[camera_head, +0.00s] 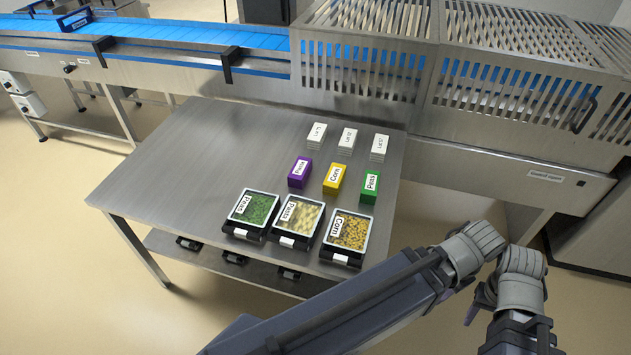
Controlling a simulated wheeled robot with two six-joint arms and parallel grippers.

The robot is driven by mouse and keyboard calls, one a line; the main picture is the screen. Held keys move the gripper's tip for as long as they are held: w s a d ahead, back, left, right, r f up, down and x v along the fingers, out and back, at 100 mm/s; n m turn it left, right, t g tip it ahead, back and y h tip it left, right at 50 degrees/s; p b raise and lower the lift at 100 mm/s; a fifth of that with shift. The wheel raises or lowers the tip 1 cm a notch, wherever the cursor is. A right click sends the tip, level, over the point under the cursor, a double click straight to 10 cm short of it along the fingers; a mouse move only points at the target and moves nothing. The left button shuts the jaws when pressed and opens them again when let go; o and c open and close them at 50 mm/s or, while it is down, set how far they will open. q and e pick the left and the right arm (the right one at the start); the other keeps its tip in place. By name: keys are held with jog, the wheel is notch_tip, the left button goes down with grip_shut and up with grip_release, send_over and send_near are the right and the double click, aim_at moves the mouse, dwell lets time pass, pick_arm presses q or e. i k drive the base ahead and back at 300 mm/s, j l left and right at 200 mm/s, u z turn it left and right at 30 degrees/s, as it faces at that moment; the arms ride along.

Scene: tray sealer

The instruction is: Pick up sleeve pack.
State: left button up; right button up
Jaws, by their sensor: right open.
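Three coloured packs stand in a row on the steel table: a purple one (299,173) labelled Pasta, a yellow one (337,179) labelled Corn and a green one (370,187) labelled Peas. Behind them stand three white packs or stacks: left (316,136), middle (346,140) and right (379,148), with lot labels too small to read surely. Which of these is the sleeve pack I cannot tell. My right gripper (477,309) shows only in part behind my folded arm, open, right of the table and apart from all packs. My left gripper is out of view.
Three filled trays in black holders stand at the table's front edge: peas (235,221), pasta (286,228) and corn (335,245). The steel table (190,170) is bare on its left. Behind it run a blue conveyor (180,36) and a slatted machine guard (365,60).

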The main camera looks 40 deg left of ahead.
aim_at(371, 181)
jog(key=i+u, duration=0.1)
jog(key=u, duration=0.3)
jog(key=i+l+u, duration=0.1)
jog(key=u, duration=0.3)
jog(key=l+u, duration=0.2)
jog(key=u, duration=0.2)
jog(key=i+l+u, duration=0.1)
jog(key=u, duration=0.3)
jog(key=l+u, duration=0.25)
jog(key=u, duration=0.15)
jog(key=l+u, duration=0.25)
jog(key=i+l+u, duration=0.25)
jog(key=k+j, duration=0.05)
jog(key=k, duration=0.05)
